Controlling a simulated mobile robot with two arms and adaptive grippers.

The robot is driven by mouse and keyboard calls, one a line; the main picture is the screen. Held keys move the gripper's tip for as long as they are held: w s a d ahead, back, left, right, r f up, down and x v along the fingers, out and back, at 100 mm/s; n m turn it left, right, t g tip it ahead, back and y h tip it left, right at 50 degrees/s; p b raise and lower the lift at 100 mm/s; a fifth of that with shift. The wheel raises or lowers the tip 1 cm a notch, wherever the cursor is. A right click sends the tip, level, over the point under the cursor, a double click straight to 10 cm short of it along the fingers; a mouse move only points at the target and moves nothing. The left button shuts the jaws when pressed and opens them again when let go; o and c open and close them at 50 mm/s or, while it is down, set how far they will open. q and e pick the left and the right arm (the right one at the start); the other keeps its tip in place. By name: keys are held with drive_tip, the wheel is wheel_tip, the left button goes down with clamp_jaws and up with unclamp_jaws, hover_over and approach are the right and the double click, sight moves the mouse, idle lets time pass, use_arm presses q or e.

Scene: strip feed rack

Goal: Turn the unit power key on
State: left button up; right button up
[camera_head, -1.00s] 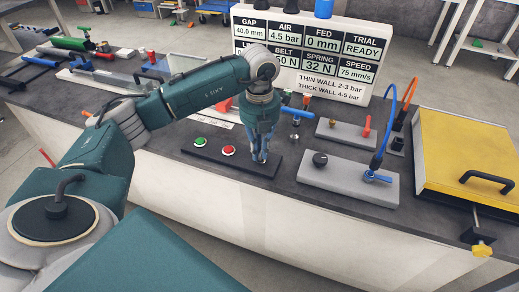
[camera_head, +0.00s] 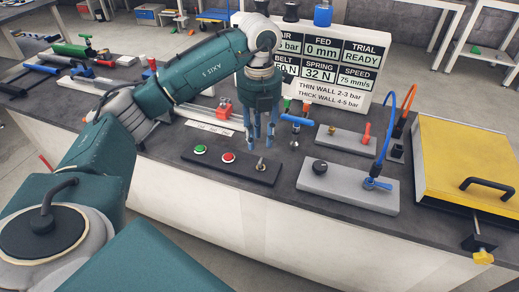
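The small metal key switch (camera_head: 261,163) stands at the right end of a black panel (camera_head: 235,171) on the dark bench. It is too small to read its turn position for certain. A green button (camera_head: 200,150) and a red button (camera_head: 228,157) sit on the same panel, left of the key. My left gripper (camera_head: 261,141) points down just above and behind the key in the picture. Its blue-grey fingers are spread, with nothing between them, and they look clear of the key. My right gripper is out of view.
Right of the panel is a grey block (camera_head: 345,190) with a black knob (camera_head: 320,167) and a blue valve lever (camera_head: 377,184). A yellow cover (camera_head: 465,160) stands at the right. A display board (camera_head: 330,68) reading TRIAL READY stands behind my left gripper.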

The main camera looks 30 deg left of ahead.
use_arm(q)
wheel_tip(320, 180, up, 4)
